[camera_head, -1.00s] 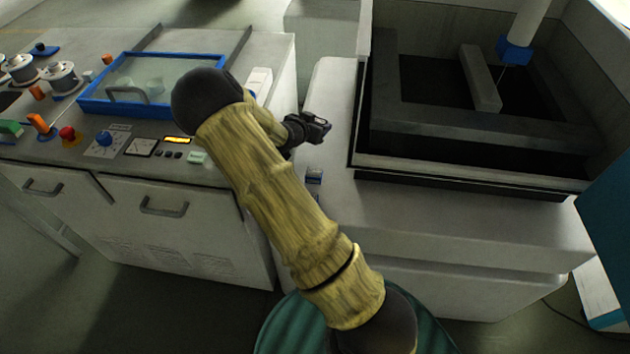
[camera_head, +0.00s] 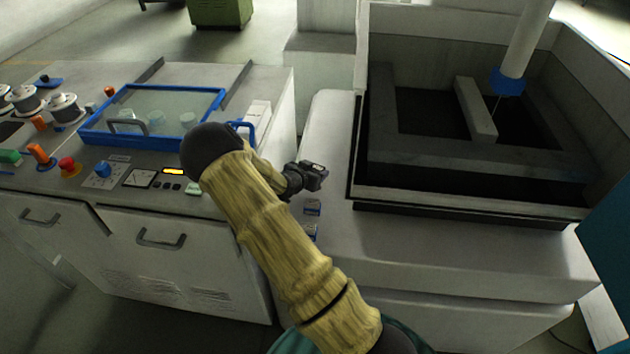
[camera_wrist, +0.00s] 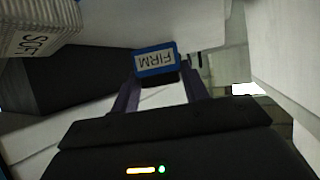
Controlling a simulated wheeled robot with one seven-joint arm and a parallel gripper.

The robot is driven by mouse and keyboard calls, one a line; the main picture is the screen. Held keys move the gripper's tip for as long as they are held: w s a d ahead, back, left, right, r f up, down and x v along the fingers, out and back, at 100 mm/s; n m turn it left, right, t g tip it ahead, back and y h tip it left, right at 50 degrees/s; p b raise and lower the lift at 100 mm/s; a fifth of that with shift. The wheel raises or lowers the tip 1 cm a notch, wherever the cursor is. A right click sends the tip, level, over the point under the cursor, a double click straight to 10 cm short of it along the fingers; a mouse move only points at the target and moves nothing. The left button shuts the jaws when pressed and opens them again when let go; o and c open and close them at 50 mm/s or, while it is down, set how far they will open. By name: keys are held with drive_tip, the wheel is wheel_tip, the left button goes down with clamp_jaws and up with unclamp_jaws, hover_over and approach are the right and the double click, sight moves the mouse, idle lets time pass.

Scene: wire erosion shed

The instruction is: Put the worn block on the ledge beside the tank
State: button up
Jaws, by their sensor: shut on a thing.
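My gripper (camera_head: 318,172) is over the pale ledge (camera_head: 335,125) at the left side of the dark tank (camera_head: 470,196). In the wrist view my gripper (camera_wrist: 160,88) is shut on a small blue-edged block (camera_wrist: 156,62), whose white label reads FIRM upside down. I cannot tell from its surface whether this block is worn. In the head view I cannot make it out apart from the dark gripper.
A grey, ribbed thing marked SOFT (camera_wrist: 38,25) is at the upper left of the wrist view. A control cabinet (camera_head: 120,205) with a blue-framed glass lid (camera_head: 150,113) stands left, across a narrow gap. The ledge behind my gripper is clear.

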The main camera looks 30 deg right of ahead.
drive_tip(key=shift+f, duration=0.1)
wheel_tip(320, 180, down, 4)
drive_tip(key=shift+r, duration=0.2)
drive_tip(key=o, duration=1)
drive_tip(key=shift+s+a+r, duration=0.2)
drive_tip(key=shift+a+r, duration=0.05)
drive_tip(key=shift+a, duration=0.15)
drive_tip(key=v, duration=1.1)
